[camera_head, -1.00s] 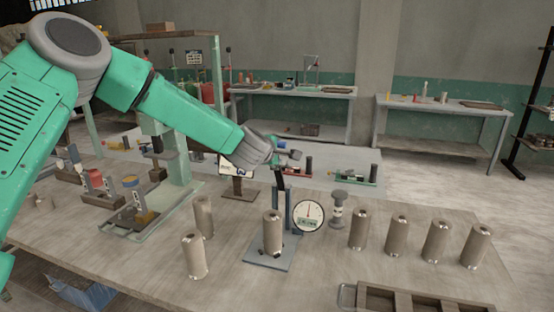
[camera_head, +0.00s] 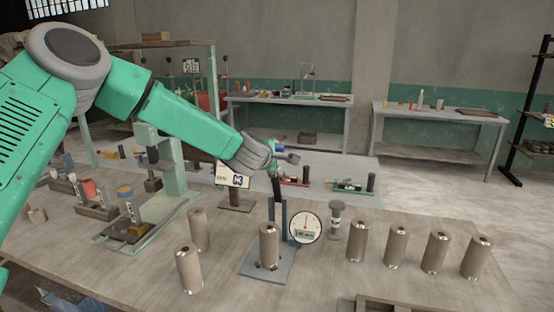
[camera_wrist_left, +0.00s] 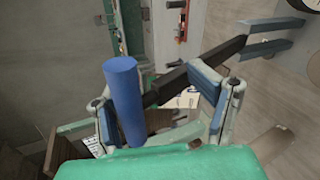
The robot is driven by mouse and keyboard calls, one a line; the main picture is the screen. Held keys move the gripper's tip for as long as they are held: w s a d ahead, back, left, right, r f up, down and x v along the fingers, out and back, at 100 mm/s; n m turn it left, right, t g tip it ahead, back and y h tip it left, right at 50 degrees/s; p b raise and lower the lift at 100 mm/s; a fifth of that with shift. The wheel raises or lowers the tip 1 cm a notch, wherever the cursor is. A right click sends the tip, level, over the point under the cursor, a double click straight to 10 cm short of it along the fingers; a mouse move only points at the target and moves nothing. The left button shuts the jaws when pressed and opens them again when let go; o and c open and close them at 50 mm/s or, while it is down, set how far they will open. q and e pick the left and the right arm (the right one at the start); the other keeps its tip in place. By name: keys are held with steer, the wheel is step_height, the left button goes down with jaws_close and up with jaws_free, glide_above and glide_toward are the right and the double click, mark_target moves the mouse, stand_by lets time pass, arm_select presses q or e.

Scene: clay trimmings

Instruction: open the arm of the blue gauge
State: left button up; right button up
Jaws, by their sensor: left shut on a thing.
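The blue gauge stands on the bench with a flat grey-blue base plate (camera_head: 254,268), upright blue posts (camera_head: 284,218) and a round white dial (camera_head: 305,228). A metal cylinder (camera_head: 269,244) stands on its plate. Its black arm (camera_head: 277,186) rises steeply from the posts to my left gripper (camera_head: 284,156). In the left wrist view, the black arm (camera_wrist_left: 205,67) runs from the blue posts (camera_wrist_left: 262,38) to between my left fingers (camera_wrist_left: 165,105). My right gripper is not in view.
Two loose cylinders (camera_head: 189,268) stand left of the gauge. A small grey spool-shaped stand (camera_head: 336,222) and a row of several cylinders (camera_head: 396,246) stand to its right. A sign on a stand (camera_head: 234,176) is behind it. A compartmented tray (camera_head: 370,305) is at the front edge.

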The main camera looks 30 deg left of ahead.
arm_select(q)
steer(key=shift+s+a+r, duration=0.2)
steer(key=shift+s+a, duration=0.1)
steer(key=shift+c, duration=0.3)
steer(key=v, duration=1)
steer(key=shift+s+d, duration=0.1)
steer(key=shift+s, duration=0.15)
steer(key=shift+c, duration=0.3)
steer(key=shift+s+d+r, duration=0.1)
steer(key=shift+s+d, duration=0.15)
steer(key=shift+d, duration=0.3)
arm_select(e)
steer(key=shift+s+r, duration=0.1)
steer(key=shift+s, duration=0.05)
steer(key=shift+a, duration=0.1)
arm_select(q)
steer(key=shift+a, duration=0.1)
